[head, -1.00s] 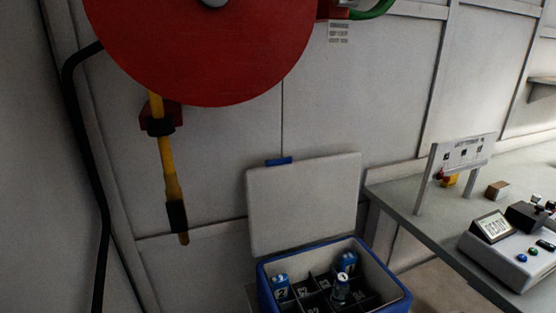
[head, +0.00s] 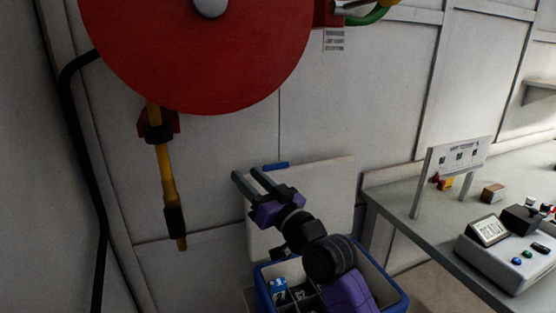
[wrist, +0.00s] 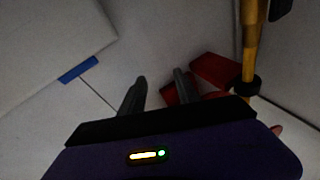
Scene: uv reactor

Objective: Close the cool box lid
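My gripper (head: 249,178) is in front of the lid's upper left corner. Its two fingers are apart with nothing between them, and they also show in the wrist view (wrist: 158,85). My arm hides part of the lid and box inside.
A blue-labelled can (head: 279,290) sits in a divided compartment of the box. A grey bench (head: 395,197) with a control panel (head: 510,250) stands to the right. A red hose reel (head: 200,50) and a yellow-handled tool (head: 166,180) hang on the wall.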

